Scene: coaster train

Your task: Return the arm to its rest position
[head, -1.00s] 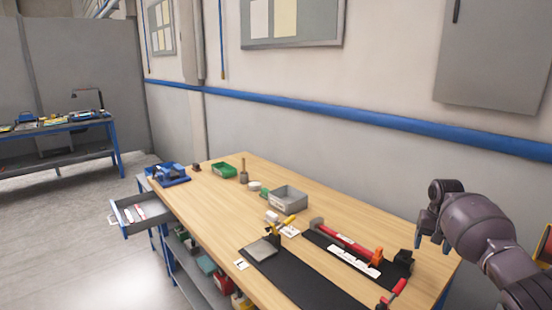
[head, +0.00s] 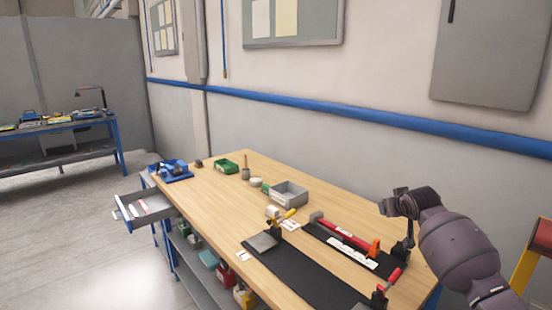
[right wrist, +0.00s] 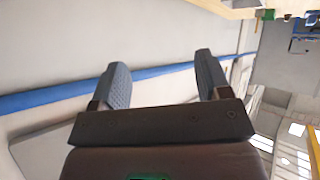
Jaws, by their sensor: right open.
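My right arm (head: 460,245) comes in from the right edge of the head view. Its gripper (head: 388,207) is raised beside the right end of the wooden workbench (head: 215,210), and its fingers are small there. In the right wrist view the two fingers of the right gripper (right wrist: 160,85) stand wide apart with nothing between them. Behind them are the grey wall and its blue rail. My left gripper is not in view.
The bench holds black mats (head: 310,280), a red-handled tool (head: 343,232), a grey bin (head: 289,192), a green bin (head: 226,167) and a blue fixture (head: 172,170). An open drawer (head: 145,207) sticks out at the left. Open floor lies left of the bench.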

